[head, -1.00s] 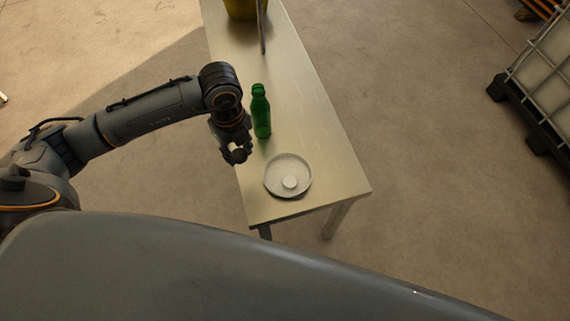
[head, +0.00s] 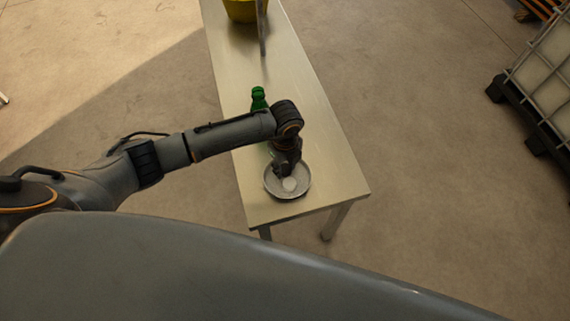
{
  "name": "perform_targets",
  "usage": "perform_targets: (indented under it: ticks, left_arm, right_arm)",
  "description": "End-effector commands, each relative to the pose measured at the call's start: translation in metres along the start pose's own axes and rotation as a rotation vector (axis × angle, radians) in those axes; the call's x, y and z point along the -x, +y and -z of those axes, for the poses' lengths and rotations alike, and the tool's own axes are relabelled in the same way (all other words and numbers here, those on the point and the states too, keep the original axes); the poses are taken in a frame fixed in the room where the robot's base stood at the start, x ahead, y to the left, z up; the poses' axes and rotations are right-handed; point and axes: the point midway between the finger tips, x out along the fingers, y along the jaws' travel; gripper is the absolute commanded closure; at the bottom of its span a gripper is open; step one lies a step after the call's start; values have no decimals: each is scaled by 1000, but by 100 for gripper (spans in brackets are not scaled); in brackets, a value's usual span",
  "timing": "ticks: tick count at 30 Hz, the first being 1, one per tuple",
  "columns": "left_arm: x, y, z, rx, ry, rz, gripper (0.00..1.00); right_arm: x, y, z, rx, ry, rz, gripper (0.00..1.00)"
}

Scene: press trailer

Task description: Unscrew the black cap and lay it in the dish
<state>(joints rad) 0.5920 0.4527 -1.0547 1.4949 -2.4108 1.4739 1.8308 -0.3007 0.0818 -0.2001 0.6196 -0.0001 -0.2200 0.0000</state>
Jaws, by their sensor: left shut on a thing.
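The green bottle (head: 258,95) stands on the table, its bare green neck showing and its lower part hidden behind my left arm. The round pale dish (head: 305,188) lies near the table's front end, with a small white round thing (head: 290,185) in it. My left gripper (head: 285,172) points down over the back of the dish, shut on a small dark thing, which looks like the black cap; it is mostly hidden by the fingers. I cannot tell if it touches the dish. My right gripper is not in view.
The long narrow table (head: 335,165) is clear to the right of the dish. A yellow container (head: 240,10) and a thin upright panel (head: 262,30) stand at its far end. A caged white tank (head: 550,60) on a black pallet stands at the right.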

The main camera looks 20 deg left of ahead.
Motion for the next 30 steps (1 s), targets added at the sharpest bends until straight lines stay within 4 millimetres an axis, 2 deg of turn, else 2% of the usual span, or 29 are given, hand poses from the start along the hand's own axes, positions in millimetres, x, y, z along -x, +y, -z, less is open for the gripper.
perform_targets:
  ticks: [11,12,23,26,30]
  left_arm:
    - [-6,0,0,0,0,0,100]
    - [-4,0,0,0,0,0,58]
    - [0,0,0,0,0,0,56]
    - [8,-1,0,-1,0,2,56]
    - [34,-1,-1,-1,-2,5,56]
  right_arm:
    - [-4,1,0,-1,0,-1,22]
    - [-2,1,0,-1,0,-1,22]
    - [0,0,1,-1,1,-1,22]
    - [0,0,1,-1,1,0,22]
    - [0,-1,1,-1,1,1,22]
